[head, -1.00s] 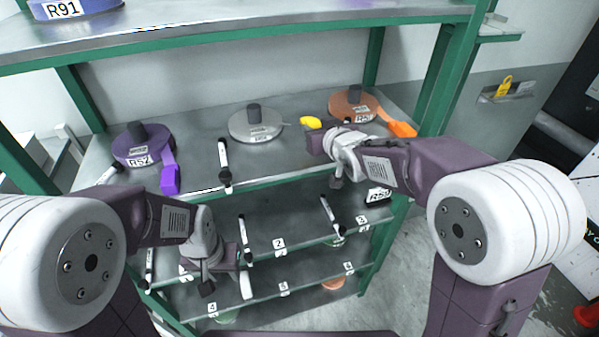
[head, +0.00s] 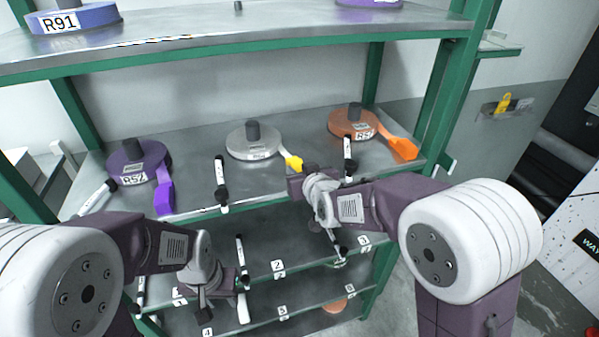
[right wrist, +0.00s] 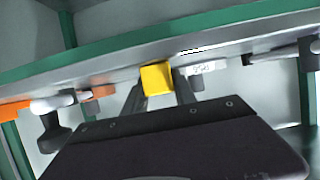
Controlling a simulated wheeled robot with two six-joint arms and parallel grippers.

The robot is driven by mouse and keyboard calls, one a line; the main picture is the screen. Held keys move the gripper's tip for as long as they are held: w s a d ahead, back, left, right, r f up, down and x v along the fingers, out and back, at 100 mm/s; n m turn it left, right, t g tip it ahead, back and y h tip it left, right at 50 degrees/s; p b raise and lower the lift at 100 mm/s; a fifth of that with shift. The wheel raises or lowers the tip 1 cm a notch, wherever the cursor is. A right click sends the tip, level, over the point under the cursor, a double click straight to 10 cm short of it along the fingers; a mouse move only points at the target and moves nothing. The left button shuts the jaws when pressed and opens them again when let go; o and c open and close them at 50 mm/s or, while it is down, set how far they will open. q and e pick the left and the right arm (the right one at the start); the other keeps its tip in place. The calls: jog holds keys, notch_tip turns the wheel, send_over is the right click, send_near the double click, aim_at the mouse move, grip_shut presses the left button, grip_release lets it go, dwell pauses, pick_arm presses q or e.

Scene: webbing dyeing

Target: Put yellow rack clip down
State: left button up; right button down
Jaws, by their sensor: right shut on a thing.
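The yellow rack clip (head: 293,163) is at the front of the middle shelf, close to the grey webbing roll (head: 252,141). My right gripper (head: 297,172) is shut on the clip; in the right wrist view the yellow clip (right wrist: 156,78) sits between the two finger tips (right wrist: 158,92). The clip is just in front of the shelf edge there; whether it touches the webbing or shelf, I cannot tell.
Black-and-white rods (head: 221,182) stick out along the shelf front. Another yellow item (head: 504,102) is on a small wall ledge. The green rack frame (head: 430,110) bounds the right.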

jog(key=c, duration=1)
grip_release()
jog(key=shift+s, duration=0.15)
jog(key=shift+f, duration=0.1)
jog(key=shift+w, duration=0.2)
jog(key=v, duration=1.2)
jog(key=shift+r, duration=0.3)
